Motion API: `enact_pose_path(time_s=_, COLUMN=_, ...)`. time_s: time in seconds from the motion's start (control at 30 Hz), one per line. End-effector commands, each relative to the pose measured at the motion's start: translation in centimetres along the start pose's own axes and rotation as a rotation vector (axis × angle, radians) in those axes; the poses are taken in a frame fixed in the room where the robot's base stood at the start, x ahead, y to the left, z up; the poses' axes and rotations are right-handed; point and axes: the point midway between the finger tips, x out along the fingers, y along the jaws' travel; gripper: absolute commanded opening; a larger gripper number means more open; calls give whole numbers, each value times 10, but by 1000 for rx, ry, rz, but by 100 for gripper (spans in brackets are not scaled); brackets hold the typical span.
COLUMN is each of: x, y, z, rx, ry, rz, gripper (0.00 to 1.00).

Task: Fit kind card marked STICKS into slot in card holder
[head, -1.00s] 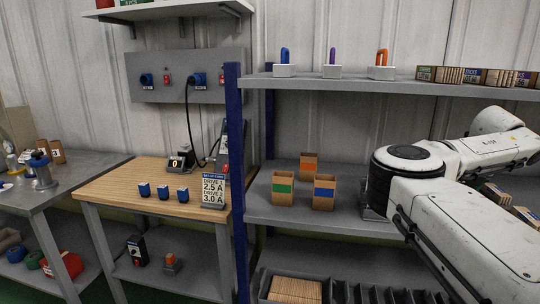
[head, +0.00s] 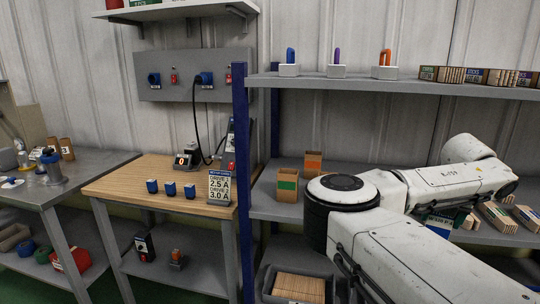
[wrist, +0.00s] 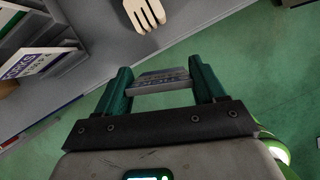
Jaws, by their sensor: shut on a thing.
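In the wrist view my gripper (wrist: 160,70) has its two green fingers closed on a thin flat card (wrist: 162,82), seen nearly edge-on, grey with a bluish face. Its print is too small to read. Green floor shows beneath it. At the upper left of the wrist view a white label with a blue band (wrist: 32,60) stands at a grey shelf edge, its lettering partly cut off; I cannot tell whether it belongs to a card holder. My gripper is outside the head view, where only my white arm shows. The slot is not identifiable.
A pale slatted object (wrist: 146,12) lies on the grey surface in the wrist view. In the head view, cartons with green (head: 287,186) and orange (head: 313,162) faces stand on the middle shelf. Bundled sticks (head: 497,216) lie right of my arm. A blue post (head: 241,190) borders the rack.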

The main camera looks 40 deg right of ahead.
Motion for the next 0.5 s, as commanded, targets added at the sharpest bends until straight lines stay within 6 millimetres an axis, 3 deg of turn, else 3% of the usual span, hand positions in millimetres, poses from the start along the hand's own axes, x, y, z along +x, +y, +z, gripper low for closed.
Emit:
enact_pose_path(time_s=0.2, x=17, y=42, z=-78, rx=236, ry=2, rz=-104, gripper=40)
enact_pose_path(time_s=0.5, x=39, y=91, z=-175, rx=564, ry=3, rz=-239, gripper=40)
